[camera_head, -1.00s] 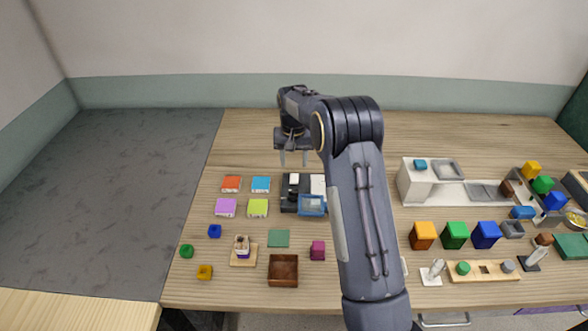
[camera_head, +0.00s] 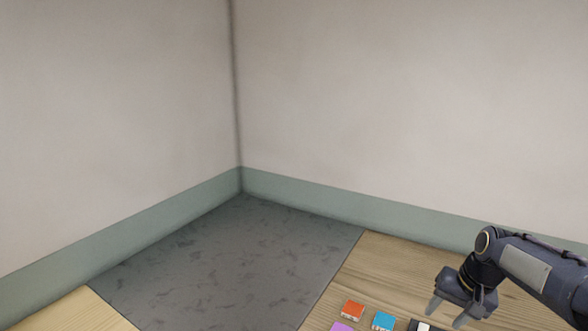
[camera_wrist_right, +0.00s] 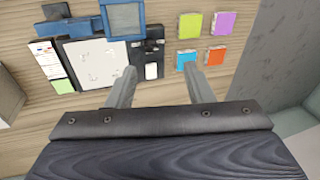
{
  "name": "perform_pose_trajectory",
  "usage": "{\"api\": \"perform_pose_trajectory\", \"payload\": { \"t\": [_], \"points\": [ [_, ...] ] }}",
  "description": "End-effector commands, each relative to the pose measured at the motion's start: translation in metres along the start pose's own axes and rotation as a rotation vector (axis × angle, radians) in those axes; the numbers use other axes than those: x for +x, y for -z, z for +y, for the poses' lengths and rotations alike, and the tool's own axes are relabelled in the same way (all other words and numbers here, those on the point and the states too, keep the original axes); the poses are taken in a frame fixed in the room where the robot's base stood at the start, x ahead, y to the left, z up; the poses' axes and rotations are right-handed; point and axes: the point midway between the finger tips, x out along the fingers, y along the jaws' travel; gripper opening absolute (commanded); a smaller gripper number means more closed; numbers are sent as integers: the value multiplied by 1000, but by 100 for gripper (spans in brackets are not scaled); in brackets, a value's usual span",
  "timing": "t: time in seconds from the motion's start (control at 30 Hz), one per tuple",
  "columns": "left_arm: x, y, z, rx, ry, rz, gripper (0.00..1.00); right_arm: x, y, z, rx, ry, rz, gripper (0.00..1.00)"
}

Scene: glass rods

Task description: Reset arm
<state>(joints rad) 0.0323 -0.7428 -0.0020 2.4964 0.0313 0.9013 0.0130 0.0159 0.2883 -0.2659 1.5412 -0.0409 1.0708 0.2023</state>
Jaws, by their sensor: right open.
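My right gripper (camera_head: 452,312) is at the lower right of the head view, above the wooden table, with its two fingers apart. In the right wrist view the fingers (camera_wrist_right: 160,82) point down at the table with nothing between them. They hang over the area between a black device (camera_wrist_right: 150,50) and several coloured blocks. My left gripper is in neither view.
An orange block (camera_wrist_right: 187,59), a blue block (camera_wrist_right: 217,57), a green block (camera_wrist_right: 190,25) and a purple block (camera_wrist_right: 223,23) lie on the table (camera_head: 400,265). A blue-framed tray (camera_wrist_right: 123,22) stands beside the device. Grey floor (camera_head: 230,265) and bare walls fill the corner.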

Motion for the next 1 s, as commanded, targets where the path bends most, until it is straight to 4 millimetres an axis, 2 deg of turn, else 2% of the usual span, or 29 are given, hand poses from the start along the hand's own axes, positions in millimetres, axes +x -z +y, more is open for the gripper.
{"api": "perform_pose_trajectory", "payload": {
  "t": [0.03, 0.1, 0.23, 0.4, 0.5, 0.6, 0.7, 1.0],
  "points": [
    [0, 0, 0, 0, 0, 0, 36, -18, -25, -1, -19, 44, 18, 47],
    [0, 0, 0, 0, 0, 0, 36, -36, -59, -3, -56, 94, 38, 47],
    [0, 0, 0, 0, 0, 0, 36, -58, -126, -6, -134, 171, 84, 47],
    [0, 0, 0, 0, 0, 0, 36, -60, -210, -5, -241, 228, 152, 47],
    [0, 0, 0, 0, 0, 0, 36, -52, -246, -3, -290, 240, 185, 47],
    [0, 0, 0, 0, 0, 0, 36, -44, -269, -1, -323, 242, 209, 47],
    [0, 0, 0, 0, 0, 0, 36, -38, -280, 0, -339, 242, 220, 47],
    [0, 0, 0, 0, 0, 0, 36, -37, -283, 0, -343, 242, 221, 47]
  ]
}}
